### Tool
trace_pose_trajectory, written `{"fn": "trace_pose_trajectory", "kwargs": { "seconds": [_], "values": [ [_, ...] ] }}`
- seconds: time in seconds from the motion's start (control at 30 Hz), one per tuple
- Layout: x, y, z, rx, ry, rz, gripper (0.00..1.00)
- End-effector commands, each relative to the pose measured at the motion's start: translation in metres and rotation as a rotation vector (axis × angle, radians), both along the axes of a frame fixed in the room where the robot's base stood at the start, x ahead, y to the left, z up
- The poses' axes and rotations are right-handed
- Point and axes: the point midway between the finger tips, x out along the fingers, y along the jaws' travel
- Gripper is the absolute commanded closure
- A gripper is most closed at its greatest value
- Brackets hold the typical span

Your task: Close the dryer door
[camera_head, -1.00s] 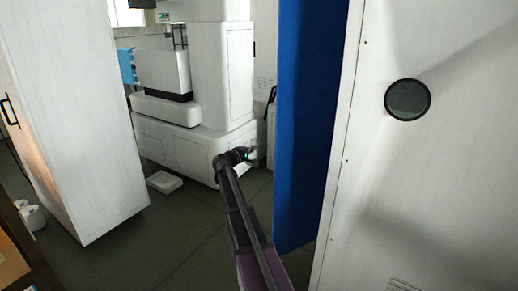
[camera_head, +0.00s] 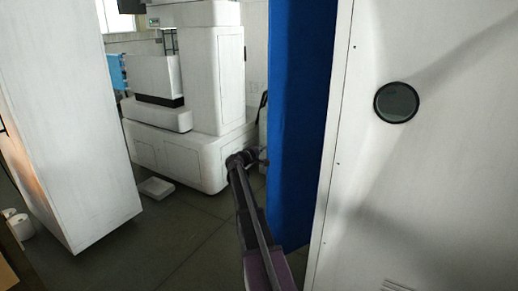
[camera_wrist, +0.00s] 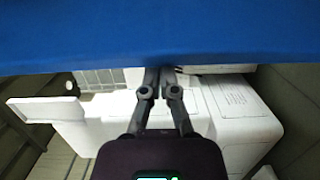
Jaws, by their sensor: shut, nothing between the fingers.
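A tall blue panel (camera_head: 299,120) stands upright, right of centre in the head view. Beside it on the right is a tall white panel (camera_head: 440,190) with a round dark window (camera_head: 396,102). I cannot tell for sure which of them is the dryer door. My gripper (camera_head: 264,154) is at the blue panel's left edge, its fingertips small and hard to make out there. In the wrist view the gripper (camera_wrist: 160,71) is shut and empty, its fingertips at the lower edge of the blue panel (camera_wrist: 160,35). I cannot tell whether they touch it.
A tall white cabinet (camera_head: 70,130) stands at the left. A large white machine (camera_head: 215,90) stands behind my gripper. A white tray (camera_head: 156,188) and white rolls (camera_head: 20,226) lie low at the left.

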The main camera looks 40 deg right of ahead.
Motion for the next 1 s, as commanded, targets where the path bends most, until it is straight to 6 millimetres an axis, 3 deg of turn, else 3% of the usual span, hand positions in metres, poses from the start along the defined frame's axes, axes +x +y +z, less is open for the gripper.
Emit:
{"fn": "trace_pose_trajectory", "kwargs": {
  "seconds": [0.6,1.0],
  "values": [
    [-0.013,0.001,0.000,0.000,0.000,-0.001,1.00],
    [-0.085,0.010,0.000,0.000,0.000,0.004,1.00]
  ]
}}
